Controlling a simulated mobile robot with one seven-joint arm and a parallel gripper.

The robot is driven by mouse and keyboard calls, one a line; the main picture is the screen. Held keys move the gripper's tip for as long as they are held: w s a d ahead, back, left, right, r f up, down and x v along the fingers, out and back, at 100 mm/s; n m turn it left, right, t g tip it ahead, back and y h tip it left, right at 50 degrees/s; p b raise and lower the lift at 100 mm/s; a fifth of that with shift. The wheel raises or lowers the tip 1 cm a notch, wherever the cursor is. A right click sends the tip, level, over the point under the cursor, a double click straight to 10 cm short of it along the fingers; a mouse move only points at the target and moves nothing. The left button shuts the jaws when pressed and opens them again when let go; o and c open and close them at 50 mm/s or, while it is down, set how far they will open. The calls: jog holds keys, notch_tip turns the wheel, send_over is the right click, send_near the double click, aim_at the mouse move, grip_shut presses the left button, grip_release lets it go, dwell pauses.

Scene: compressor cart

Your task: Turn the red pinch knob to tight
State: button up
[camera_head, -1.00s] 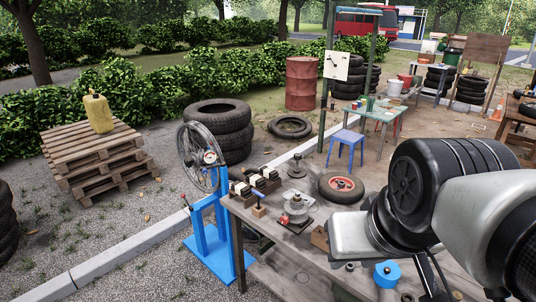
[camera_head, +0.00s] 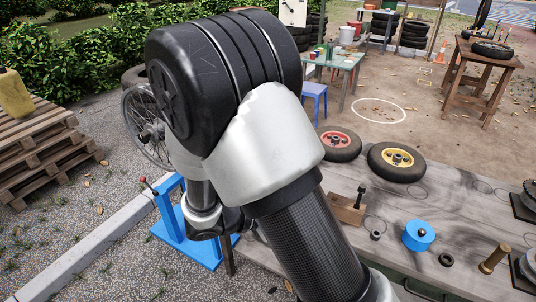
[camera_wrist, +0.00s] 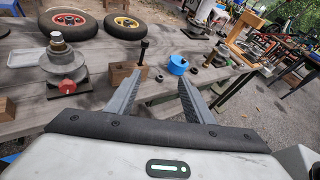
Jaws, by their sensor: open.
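In the wrist view, a red part (camera_wrist: 68,86) shows low on a round metal device with a stacked top (camera_wrist: 58,52), left of my gripper. I cannot tell for sure that it is the pinch knob, or its setting. My arm hides that device in the head view. A small red ball tops a lever (camera_head: 143,180) on the blue stand (camera_head: 170,215) in the head view. My gripper (camera_wrist: 163,75) is open, its fingers wide apart with nothing between them. It points over the bench and is apart from the red part.
On the grey bench (camera_head: 425,200) stand a wooden block with a black post (camera_head: 347,208), a blue round piece (camera_head: 419,236) and a brass cylinder (camera_head: 494,258). Two wheels, red-hubbed (camera_head: 339,143) and yellow-hubbed (camera_head: 398,160), lie behind. My arm covers the bench's left part.

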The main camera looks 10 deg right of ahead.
jog(key=w+a+f+n+t+y+b, duration=0.1)
jog(key=w+a+f+n+t+b, duration=0.15)
jog(key=a+f+n+t, duration=0.4)
jog(key=w+a+f+n+t+y+b, duration=0.1)
jog(key=w+a+f+n+t+y, duration=0.25)
jog(key=f+n, duration=0.5)
jog(key=shift+h, duration=0.85)
jog(key=x, duration=0.5)
jog(key=b+x, duration=0.1)
jog(key=x, duration=0.4)
jog(key=a+x, duration=0.1)
jog(key=x, duration=0.5)
jog(key=shift+w, duration=0.35)
jog(key=c, duration=1.1)
jog(key=shift+o, duration=0.3)
